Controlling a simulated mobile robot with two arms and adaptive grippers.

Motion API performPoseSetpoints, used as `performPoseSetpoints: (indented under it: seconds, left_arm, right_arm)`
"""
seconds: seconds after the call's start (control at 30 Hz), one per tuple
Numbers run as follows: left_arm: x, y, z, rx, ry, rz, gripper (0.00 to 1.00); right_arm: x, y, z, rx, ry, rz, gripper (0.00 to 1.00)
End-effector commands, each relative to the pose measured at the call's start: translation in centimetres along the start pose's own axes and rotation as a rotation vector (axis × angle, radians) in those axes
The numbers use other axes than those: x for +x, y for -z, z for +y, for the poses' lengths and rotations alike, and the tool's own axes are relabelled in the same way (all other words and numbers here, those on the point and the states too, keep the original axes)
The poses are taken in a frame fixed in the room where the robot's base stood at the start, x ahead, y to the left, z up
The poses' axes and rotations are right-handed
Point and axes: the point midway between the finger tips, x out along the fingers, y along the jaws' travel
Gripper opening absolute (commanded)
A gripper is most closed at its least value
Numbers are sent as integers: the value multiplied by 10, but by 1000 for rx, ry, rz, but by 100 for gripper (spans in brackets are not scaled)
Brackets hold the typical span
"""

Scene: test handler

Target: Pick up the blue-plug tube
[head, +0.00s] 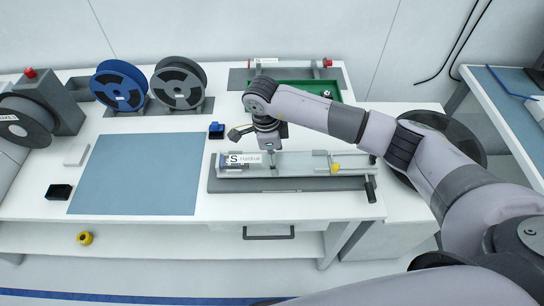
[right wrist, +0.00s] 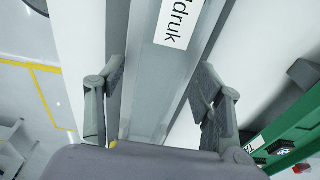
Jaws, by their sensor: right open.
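I cannot make out a blue-plug tube for certain in either view. A long grey tube fixture (head: 300,184) with a white "druk" label (head: 244,159) lies along the front of the table; a yellow piece (head: 335,168) shows near its right end. My right gripper (head: 271,152) points down over the fixture, just right of the label. In the right wrist view its two fingers (right wrist: 158,88) are spread, one on each side of the fixture's channel (right wrist: 148,90), with nothing seen held between them. The label (right wrist: 179,22) lies ahead of the fingers. My left gripper is not in view.
Behind my right arm is a green tray (head: 338,86) with a red-ended fixture (head: 327,62) behind it. Spools (head: 119,85) stand at the back left; a small blue box (head: 216,130) is nearer. The blue mat (head: 138,174) is bare. A black box (head: 59,192) sits left.

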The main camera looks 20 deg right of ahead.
Motion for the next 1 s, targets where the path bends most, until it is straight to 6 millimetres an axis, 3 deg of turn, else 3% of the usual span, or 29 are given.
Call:
performPoseSetpoints:
  seconds: [0.2,1.0]
  left_arm:
    - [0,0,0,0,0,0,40]
    - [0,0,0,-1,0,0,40]
  right_arm:
    - [1,0,0,-1,0,0,62]
    - [1,0,0,0,1,0,10]
